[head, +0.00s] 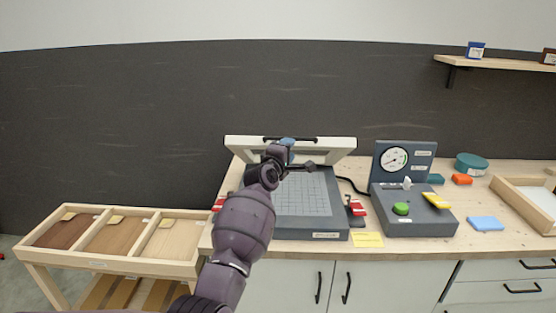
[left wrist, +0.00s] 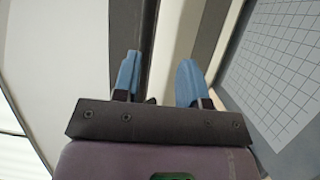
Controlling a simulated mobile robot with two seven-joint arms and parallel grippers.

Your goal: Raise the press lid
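The press (head: 333,222) stands on the bench, with a grey gridded bed (head: 300,190) facing up. Its cream-framed lid (head: 338,146) is tilted up at the back of the bed, with a dark handle bar (head: 305,139) along its top edge. My left gripper (head: 288,144) is in front of the lid, near the handle. In the left wrist view, the blue fingertips of my left gripper (left wrist: 158,78) are apart, with a dark strip and part of the cream frame behind them. I cannot tell if they touch the lid. My right gripper is in neither view.
Red clamps (head: 356,208) flank the press. A control box (head: 410,215) with a gauge (head: 394,159) and green button stands to its right. A wooden tray (head: 98,240) with wood sheets is at left. A shelf (head: 500,63) hangs at upper right.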

